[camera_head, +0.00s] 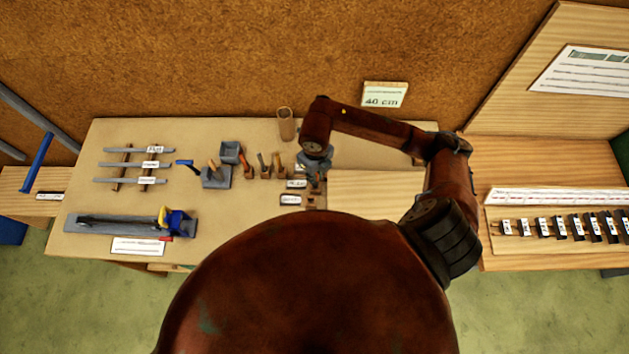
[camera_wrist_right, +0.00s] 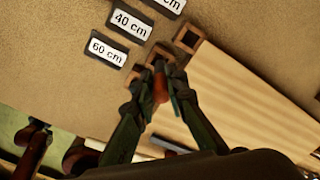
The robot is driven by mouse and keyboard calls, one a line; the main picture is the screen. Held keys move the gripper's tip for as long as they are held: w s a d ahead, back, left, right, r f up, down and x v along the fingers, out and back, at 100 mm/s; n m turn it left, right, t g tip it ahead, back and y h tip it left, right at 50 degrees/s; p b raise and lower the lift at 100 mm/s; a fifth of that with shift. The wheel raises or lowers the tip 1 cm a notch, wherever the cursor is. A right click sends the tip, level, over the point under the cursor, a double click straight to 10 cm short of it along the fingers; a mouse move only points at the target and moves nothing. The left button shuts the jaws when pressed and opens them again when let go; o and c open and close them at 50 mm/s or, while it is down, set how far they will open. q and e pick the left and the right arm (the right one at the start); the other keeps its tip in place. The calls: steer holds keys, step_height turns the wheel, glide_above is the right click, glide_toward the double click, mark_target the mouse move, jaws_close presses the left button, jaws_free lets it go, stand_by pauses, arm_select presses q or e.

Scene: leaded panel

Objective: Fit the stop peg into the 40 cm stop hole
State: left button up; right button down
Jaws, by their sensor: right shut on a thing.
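My right gripper (camera_wrist_right: 160,82) is shut on a reddish-brown stop peg (camera_wrist_right: 160,88). In the wrist view, square-framed holes lie in a slanted row along a pale wooden board. The peg's far end is at the middle hole (camera_wrist_right: 160,51), level with the 40 cm label (camera_wrist_right: 131,22). I cannot tell whether its tip is inside or just above. Another hole (camera_wrist_right: 188,38) is up and right, and the 60 cm label (camera_wrist_right: 107,50) is down and left. My left gripper is not in view.
A 40 cm sign (camera_head: 382,97) stands at the back of the bench (camera_head: 80,205).

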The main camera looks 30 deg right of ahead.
step_height(320, 180, down, 4)
steer(key=shift+r+b, duration=0.1)
steer(key=shift+b, duration=0.8)
steer(key=shift+s, duration=0.1)
steer(key=c, duration=2.3)
jaws_free()
steer(key=shift+o, duration=1.4)
steer(key=shift+w, duration=0.25)
steer(key=shift+o, duration=0.4)
steer(key=shift+s+r, duration=0.1)
steer(key=shift+r, duration=0.1)
